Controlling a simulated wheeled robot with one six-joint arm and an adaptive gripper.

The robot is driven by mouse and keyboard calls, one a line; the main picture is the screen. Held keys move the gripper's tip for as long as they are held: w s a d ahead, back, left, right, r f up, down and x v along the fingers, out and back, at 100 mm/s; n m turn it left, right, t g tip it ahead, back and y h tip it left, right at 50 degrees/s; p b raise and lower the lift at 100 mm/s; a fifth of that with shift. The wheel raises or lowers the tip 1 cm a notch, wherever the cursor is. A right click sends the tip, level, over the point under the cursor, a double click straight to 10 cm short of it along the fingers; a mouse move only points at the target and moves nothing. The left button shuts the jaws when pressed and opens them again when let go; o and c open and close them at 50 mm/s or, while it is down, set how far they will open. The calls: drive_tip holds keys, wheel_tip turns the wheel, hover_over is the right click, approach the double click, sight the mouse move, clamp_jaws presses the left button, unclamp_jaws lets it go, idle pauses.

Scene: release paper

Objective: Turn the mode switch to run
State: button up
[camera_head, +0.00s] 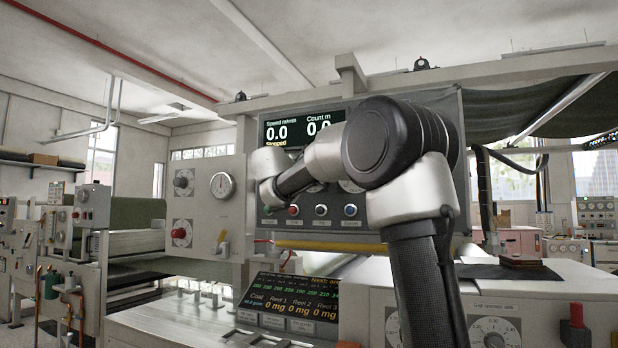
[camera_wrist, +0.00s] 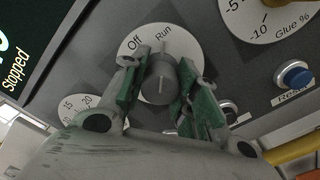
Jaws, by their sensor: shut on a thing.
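The mode switch (camera_wrist: 160,78) is a grey knob on a round white plate (camera_wrist: 188,45) marked Off and Run. In the wrist view its thin pointer stands upward, its tip just below the word Run and to the right of Off. My gripper (camera_wrist: 163,88) has a green-padded finger on each side of the knob and is shut on it. In the head view my arm hides the switch and the gripper.
A display (camera_head: 290,128) on the panel reads speed 0.0 and Stopped. A blue Reset button (camera_wrist: 295,75) and a Glue % dial (camera_wrist: 258,14) are to the right of the switch. A lower screen (camera_head: 290,298) and yellow bar (camera_head: 330,246) lie below the panel.

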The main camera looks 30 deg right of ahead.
drive_tip(key=shift+f, duration=0.1)
drive_tip(key=o, duration=1)
drive_tip(key=shift+o, duration=0.2)
drive_tip(key=v, duration=1.2)
